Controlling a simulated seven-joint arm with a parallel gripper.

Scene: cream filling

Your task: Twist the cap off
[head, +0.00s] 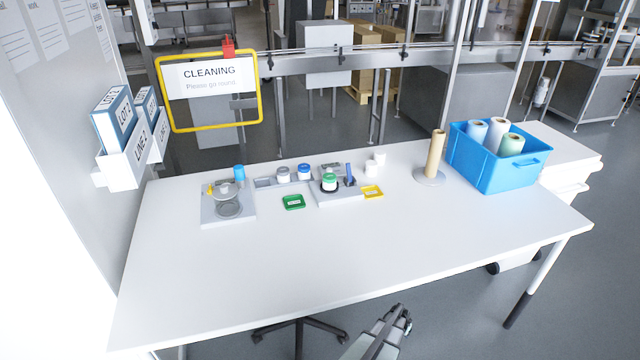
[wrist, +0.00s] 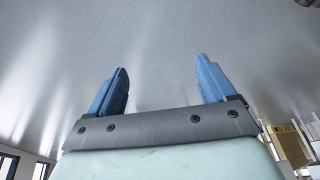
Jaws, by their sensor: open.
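A small jar with a green cap (head: 329,179) stands upright in a grey holder block (head: 350,195) near the back middle of the table in the head view. To its left, a jar with a blue cap (head: 304,169) and one with a pale grey cap (head: 283,172) stand in a grey rack (head: 264,183). Which cap the task means cannot be told. My gripper (wrist: 161,85) shows in the wrist view with its two blue fingers wide apart and nothing between them.
A grey stand with a glass dish (head: 228,206) is at the left. A green tray (head: 293,202) and yellow tray (head: 372,191) lie by the holder. A roll on an upright stand (head: 435,154) and a blue crate (head: 475,172) are right. The table's front (head: 300,265) is clear.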

